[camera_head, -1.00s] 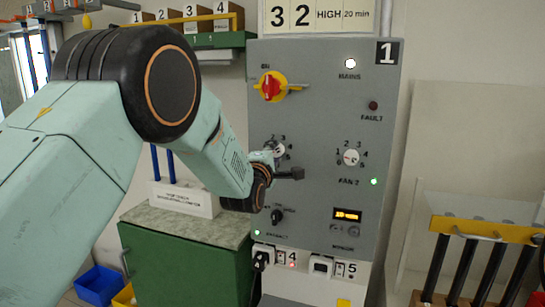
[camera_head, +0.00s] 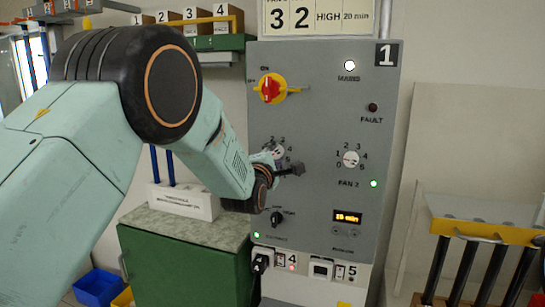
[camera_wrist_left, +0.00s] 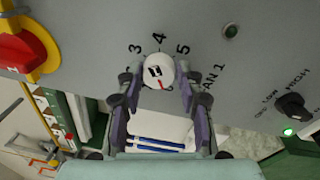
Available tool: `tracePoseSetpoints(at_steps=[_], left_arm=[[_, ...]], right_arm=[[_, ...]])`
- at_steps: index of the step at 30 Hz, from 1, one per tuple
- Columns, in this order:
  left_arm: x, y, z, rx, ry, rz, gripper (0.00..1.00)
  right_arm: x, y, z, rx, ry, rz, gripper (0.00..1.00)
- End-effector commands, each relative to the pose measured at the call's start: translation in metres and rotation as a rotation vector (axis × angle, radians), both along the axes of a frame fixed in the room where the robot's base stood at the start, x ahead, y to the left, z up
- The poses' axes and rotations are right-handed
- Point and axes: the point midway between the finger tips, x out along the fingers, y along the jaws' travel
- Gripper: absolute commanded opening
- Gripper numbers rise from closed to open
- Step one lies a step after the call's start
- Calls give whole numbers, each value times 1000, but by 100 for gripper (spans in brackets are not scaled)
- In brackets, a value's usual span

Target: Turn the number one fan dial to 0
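The number one fan dial (camera_head: 279,152) is a round white knob on the grey control panel (camera_head: 320,110), partly hidden by my left gripper (camera_head: 284,169) in the head view. In the left wrist view the knob (camera_wrist_left: 158,70) sits between the two fingertips of my left gripper (camera_wrist_left: 160,79), near the marks 3, 4, 5 and "FAN 1". The fingers are apart, one on each side of the knob, with a small gap seeming to show. A short red mark shows on the knob's face; its exact setting is hard to read. My right gripper is not in view.
The FAN 2 dial (camera_head: 351,159) is to the right, with a lit green lamp (camera_head: 374,184). A red-and-yellow main switch (camera_head: 270,88) is above. A small black selector knob (camera_head: 277,218) is below. A green cabinet (camera_head: 185,262) stands at lower left.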

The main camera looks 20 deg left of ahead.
Motion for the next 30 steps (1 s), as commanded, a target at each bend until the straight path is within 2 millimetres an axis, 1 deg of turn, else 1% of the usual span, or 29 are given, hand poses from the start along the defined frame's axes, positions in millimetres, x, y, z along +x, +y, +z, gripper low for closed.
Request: tracePoseSetpoints(at_steps=[1, 6, 17, 20, 23, 30], left_arm=[[0, 0, -1, 1, 2, -1, 42], [0, 1, 0, -1, 0, 2, 56], [-2, 2, 1, -3, -3, 5, 56], [-9, 2, 2, -3, -4, 5, 56], [-22, 2, 1, -3, -2, 5, 56], [-58, 1, -1, -2, -2, 5, 56]], right_arm=[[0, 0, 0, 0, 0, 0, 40], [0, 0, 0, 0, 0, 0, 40], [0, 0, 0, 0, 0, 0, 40], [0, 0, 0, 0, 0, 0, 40], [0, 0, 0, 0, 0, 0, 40], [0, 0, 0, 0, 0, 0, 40]])
